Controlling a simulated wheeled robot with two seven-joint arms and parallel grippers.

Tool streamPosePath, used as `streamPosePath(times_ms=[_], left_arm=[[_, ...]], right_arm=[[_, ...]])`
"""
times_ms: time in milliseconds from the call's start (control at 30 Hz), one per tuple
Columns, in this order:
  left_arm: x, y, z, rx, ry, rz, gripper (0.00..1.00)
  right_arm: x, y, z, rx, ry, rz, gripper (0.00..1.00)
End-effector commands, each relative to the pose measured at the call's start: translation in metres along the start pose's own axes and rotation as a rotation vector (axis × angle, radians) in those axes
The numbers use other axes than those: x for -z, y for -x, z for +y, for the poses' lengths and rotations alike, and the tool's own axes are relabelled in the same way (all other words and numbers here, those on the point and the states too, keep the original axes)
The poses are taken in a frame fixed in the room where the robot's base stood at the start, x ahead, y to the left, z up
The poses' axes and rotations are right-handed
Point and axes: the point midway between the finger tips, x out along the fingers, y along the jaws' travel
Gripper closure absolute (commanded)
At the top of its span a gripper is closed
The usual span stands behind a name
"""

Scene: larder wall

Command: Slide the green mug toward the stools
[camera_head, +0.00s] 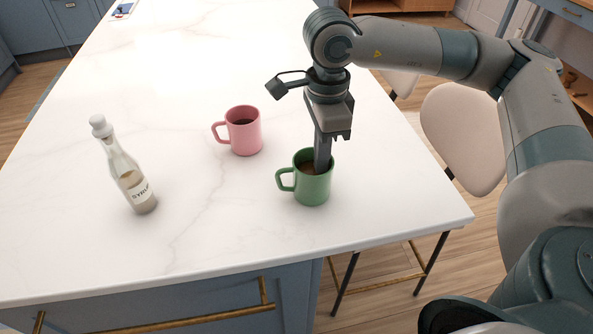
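The green mug (313,187) stands upright on the white countertop near its front right corner. Its handle points left and dark liquid shows inside. My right gripper (322,168) points down at the mug from above. Its finger part reaches over the mug's opening, and the tips are hidden at or below the rim. The fingers show as one narrow dark piece, so I cannot tell whether they are apart or whether they touch the mug. The stools (465,138) stand beyond the counter's right edge, partly hidden by my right arm. My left gripper is out of view.
A pink mug (246,138) stands behind and left of the green mug. A glass syrup bottle (126,172) with a white cap stands farther left. The countertop (400,205) is bare between the green mug and its right edge.

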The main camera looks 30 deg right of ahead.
Motion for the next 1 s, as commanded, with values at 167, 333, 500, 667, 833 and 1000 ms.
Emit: streamPosePath(times_ms=[167, 333, 500, 667, 833, 1000], left_arm=[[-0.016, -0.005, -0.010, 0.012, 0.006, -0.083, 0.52], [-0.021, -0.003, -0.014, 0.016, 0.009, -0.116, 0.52], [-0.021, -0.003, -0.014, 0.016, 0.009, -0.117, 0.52], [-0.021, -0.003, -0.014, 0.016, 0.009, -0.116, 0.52], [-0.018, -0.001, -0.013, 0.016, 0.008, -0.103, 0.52], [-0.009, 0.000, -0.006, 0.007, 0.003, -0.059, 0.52]], right_arm=[[0.022, -0.003, 0.000, -0.001, -0.002, 0.001, 1.00], [0.028, 0.000, 0.001, 0.000, 0.001, 0.001, 1.00], [0.028, 0.000, 0.001, 0.000, 0.001, 0.001, 1.00], [0.028, 0.001, 0.001, 0.000, 0.001, 0.001, 1.00], [0.028, 0.006, 0.000, 0.001, 0.001, 0.000, 1.00], [0.026, 0.021, -0.002, 0.000, 0.001, 0.000, 1.00]])
